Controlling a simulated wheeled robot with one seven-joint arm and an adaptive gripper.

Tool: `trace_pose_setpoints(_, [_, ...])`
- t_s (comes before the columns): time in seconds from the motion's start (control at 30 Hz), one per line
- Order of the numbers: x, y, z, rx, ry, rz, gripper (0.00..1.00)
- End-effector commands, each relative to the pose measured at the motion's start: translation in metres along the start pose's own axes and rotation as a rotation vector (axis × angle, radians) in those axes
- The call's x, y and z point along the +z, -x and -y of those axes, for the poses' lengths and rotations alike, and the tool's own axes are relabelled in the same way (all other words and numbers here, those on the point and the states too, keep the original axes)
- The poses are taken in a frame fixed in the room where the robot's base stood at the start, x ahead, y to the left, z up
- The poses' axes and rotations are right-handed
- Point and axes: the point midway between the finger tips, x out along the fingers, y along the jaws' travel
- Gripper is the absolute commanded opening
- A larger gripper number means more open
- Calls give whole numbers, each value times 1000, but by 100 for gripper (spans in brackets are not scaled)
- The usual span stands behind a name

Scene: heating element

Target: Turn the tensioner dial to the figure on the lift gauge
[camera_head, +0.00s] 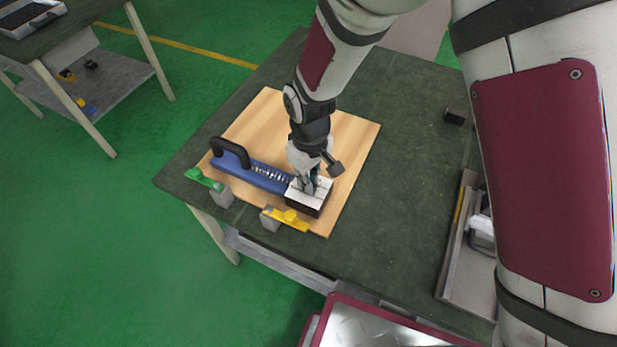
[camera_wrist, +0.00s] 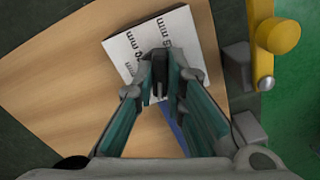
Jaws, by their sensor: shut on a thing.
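A blue tool (camera_head: 268,179) with a black handle and a row of coils lies on a wooden board. At its right end is a dark block with a white top plate (camera_head: 321,189). My gripper (camera_head: 309,187) points down over the plate. Its fingers (camera_wrist: 161,86) are shut on a small dark dial (camera_wrist: 158,88) at the plate, mostly hidden between them. The dial's pointer direction cannot be told. I cannot make out a lift gauge reading.
The board (camera_head: 350,145) lies on a dark green table (camera_head: 410,130). A green clamp (camera_head: 204,180) and a yellow clamp (camera_head: 285,217) stand at its front edge, the yellow one close to the block. A grey tray (camera_head: 455,250) is at right. The table's middle right is clear.

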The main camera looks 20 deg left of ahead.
Motion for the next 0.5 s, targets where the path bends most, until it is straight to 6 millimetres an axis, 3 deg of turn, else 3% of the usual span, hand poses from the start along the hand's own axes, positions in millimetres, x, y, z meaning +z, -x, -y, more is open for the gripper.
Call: trace_pose_setpoints(0.5, [-1,1,0,1,-93,-2,0])
